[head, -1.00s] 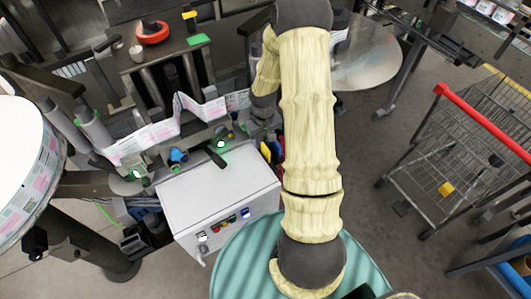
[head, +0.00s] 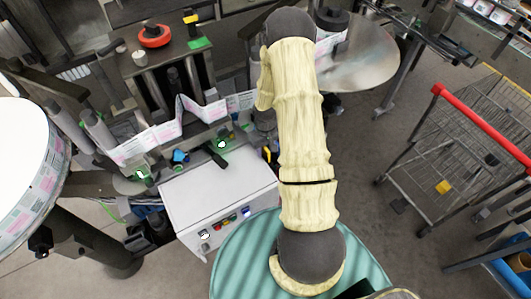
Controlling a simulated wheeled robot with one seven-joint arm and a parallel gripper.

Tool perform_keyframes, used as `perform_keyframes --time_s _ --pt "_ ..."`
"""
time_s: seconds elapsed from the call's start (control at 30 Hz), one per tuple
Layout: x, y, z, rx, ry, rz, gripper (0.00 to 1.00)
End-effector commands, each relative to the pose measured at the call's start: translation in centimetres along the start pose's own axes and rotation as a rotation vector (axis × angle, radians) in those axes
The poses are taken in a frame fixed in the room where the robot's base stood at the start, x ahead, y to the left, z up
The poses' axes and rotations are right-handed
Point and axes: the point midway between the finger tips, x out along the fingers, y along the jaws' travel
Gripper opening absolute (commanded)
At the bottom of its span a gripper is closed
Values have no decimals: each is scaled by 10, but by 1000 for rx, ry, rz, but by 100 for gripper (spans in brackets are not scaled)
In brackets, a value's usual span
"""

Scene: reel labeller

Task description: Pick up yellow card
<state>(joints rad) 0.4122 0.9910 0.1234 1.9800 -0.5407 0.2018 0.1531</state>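I cannot make out for sure which thing is the yellow card. A small yellow piece (head: 445,187) lies in the wire cart at the right. Another small yellow piece (head: 190,16) sits on a dark post on the labelling machine at the top left. A yellow and black item (head: 269,156) shows just left of my arm, by the grey control box. My arm, in a cream cover, runs up the middle of the head view. Its gripper is hidden behind the arm, so its hold and its distance from these pieces do not show.
The control box (head: 219,198) and the printed label strip (head: 160,137) are left of my arm. A large white reel (head: 22,165) fills the left edge. A round metal disc (head: 365,60) is at upper right. The wire cart (head: 465,150) stands at right, with bare floor between.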

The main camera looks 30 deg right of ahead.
Motion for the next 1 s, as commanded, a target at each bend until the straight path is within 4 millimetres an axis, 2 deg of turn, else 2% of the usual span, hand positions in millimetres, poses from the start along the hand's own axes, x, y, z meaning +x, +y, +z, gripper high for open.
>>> perform_keyframes --time_s 0.23,0.27,0.43,0.8,1.0 --pt "0 0 0 0 0 0 37" --pt "0 0 0 0 0 0 33" --pt "0 0 0 0 0 0 0" --pt "-1 0 0 0 0 0 0" --pt "-13 0 -1 1 2 1 0"
